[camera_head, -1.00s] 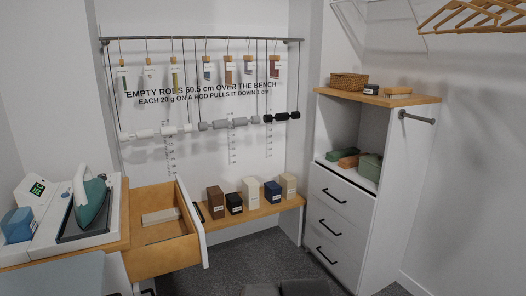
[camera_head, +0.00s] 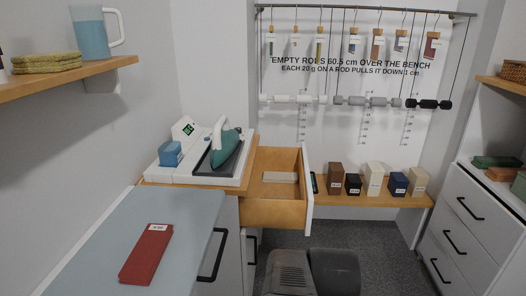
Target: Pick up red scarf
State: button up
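A flat, folded red piece (camera_head: 148,255), which looks like the red scarf, lies on the blue-grey counter top (camera_head: 190,236) at the lower left. A small white label with dark print sits at its far end; the print is too small to read surely. Nothing covers it, and bare counter surrounds it. My gripper is not in view. Dark grey parts at the bottom middle look like my own body.
A wooden drawer (camera_head: 276,214) stands open beyond the counter, right of the iron (camera_head: 225,148) on its white station. A wall shelf (camera_head: 60,82) with a blue-filled jug (camera_head: 90,36) overhangs the left. Several boxes stand on the bench (camera_head: 345,200). Carpet shows at right.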

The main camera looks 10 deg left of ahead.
aim_at(140, 268)
jog(key=u, duration=1.55)
jog(key=k, duration=0.25)
